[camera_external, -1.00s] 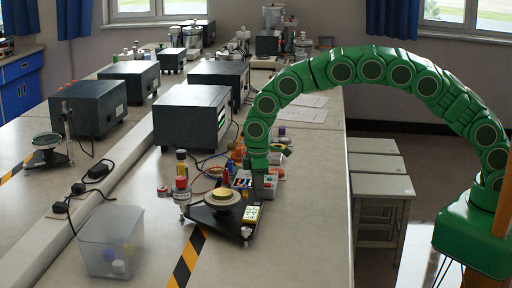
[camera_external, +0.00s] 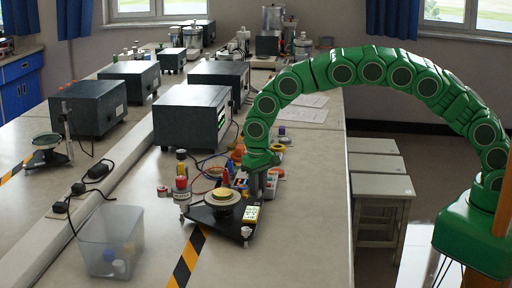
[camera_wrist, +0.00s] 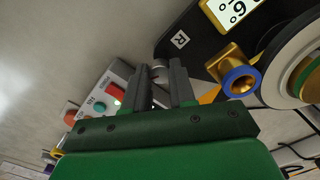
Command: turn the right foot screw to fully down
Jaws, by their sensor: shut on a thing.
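The instrument has a black base plate (camera_external: 205,218) with a round, yellow-topped stage (camera_external: 228,196) on it. In the wrist view, a corner of the black base (camera_wrist: 195,45) carries a label "R" (camera_wrist: 180,39). My gripper (camera_wrist: 162,84) has its two dark fingers around a small silver knob, the right foot screw (camera_wrist: 160,65), at that corner. The fingers hide most of the screw, and its height is hard to tell. In the external view my gripper (camera_external: 260,192) points down at the instrument's back right side.
A clear bin (camera_external: 110,240) stands at the front left. The bench front is largely clear.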

